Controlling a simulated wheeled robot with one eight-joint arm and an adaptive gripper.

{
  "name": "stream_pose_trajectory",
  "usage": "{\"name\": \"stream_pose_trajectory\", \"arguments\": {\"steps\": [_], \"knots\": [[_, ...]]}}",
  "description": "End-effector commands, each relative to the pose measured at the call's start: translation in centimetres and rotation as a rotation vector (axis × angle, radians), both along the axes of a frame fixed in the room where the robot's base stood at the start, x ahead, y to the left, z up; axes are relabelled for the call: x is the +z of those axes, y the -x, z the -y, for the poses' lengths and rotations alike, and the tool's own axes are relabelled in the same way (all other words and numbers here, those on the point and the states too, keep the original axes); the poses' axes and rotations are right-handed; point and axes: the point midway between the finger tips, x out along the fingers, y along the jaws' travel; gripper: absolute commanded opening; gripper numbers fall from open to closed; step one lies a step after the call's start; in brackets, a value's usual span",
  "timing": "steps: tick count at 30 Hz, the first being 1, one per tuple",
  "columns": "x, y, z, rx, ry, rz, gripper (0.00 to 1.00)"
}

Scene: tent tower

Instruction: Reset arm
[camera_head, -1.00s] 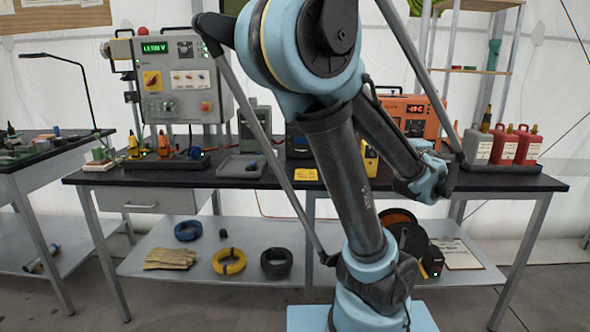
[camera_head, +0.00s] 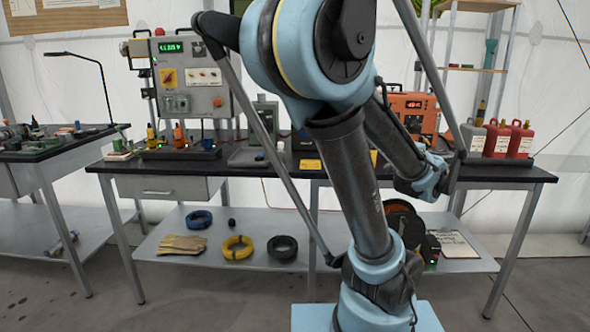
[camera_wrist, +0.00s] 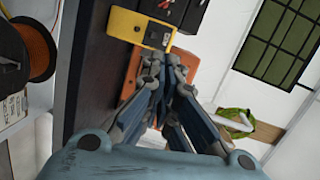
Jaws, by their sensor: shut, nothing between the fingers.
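My arm, light blue and dark grey, stands folded in the middle of the head view, in front of the workbench (camera_head: 225,167). Its far end is bent down at the right, over the bench in the picture. I cannot make out the fingers there. In the wrist view my gripper (camera_wrist: 164,66) has its fingers together with nothing held. A yellow device (camera_wrist: 126,26) and an orange box (camera_wrist: 186,74) show beyond the fingertips. I cannot tell how far away they are.
On the bench stand a grey control panel (camera_head: 190,75), an orange unit (camera_head: 409,104) and red bottles (camera_head: 519,141). A yellow coil (camera_head: 237,247) and a cable reel (camera_wrist: 35,40) lie on the lower shelf. A side table (camera_head: 62,148) stands left. Floor in front is open.

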Motion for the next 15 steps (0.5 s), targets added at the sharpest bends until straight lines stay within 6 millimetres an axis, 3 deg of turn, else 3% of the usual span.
{"name": "stream_pose_trajectory", "arguments": {"steps": [8,15], "knots": [[-3.4,1.0,-5.9,0.163,0.126,-0.133,0.00],[-8.9,4.4,-12.7,0.400,0.340,-0.328,0.00]]}}
